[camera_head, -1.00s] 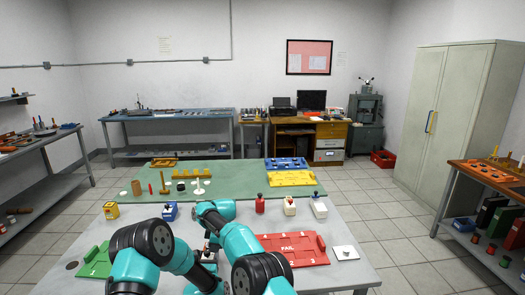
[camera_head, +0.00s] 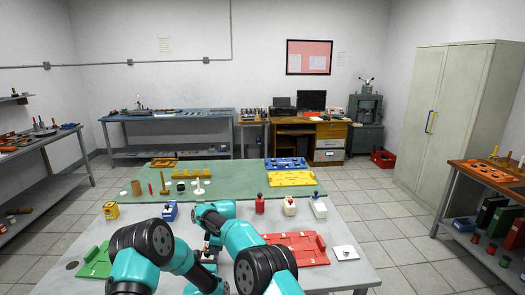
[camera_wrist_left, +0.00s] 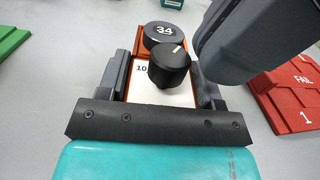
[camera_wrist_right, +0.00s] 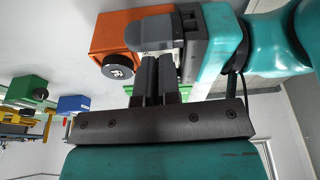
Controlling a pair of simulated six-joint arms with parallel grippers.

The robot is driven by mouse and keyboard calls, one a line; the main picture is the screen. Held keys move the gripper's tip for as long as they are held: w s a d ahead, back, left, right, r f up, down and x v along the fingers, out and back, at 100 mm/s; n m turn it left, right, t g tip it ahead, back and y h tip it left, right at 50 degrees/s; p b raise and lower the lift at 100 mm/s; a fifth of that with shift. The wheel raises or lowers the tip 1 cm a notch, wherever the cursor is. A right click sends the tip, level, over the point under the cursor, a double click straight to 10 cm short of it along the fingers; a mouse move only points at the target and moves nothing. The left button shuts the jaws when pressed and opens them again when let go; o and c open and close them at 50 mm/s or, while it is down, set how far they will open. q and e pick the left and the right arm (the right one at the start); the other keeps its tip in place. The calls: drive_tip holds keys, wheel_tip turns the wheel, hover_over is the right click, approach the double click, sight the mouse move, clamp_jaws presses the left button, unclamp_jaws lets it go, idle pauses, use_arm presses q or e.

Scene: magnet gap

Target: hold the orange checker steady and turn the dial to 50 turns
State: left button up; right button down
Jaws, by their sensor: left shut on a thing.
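The orange checker (camera_wrist_left: 139,42) shows in the left wrist view with a white face, a black dial (camera_wrist_left: 168,68) with a white pointer line, and a round black counter (camera_wrist_left: 164,33) reading 34. My left gripper (camera_wrist_left: 165,92) is shut on the checker, one finger along each side. My right gripper (camera_wrist_right: 164,75) has its fingers together, close beside the checker. In the left wrist view its dark finger overlaps the space just right of the dial; I cannot tell whether it touches. The checker (camera_wrist_right: 117,35) and counter (camera_wrist_right: 118,68) also show in the right wrist view. The dial is hidden there.
A red FAIL tray (camera_head: 305,250) lies right of my arms and a green tray (camera_head: 95,262) left. A white plate (camera_head: 345,252) lies beside the red tray. Yellow (camera_head: 111,210), blue (camera_head: 170,211) and red (camera_head: 260,204) items stand behind my arms.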

use_arm(q)
drive_tip(key=shift+d, duration=0.1)
use_arm(e)
drive_tip(key=shift+s+f, duration=0.3)
drive_tip(key=shift+f, duration=0.15)
drive_tip(key=shift+d, duration=0.25)
drive_tip(key=shift+f, duration=0.1)
use_arm(q)
drive_tip(key=shift+w, duration=0.1)
use_arm(e)
drive_tip(key=shift+d, duration=0.1)
drive_tip(key=a+v, duration=0.1)
drive_tip(key=v, duration=0.5)
drive_tip(key=shift+a+r, duration=0.3)
drive_tip(key=shift+r, duration=0.2)
drive_tip(key=shift+w, duration=0.15)
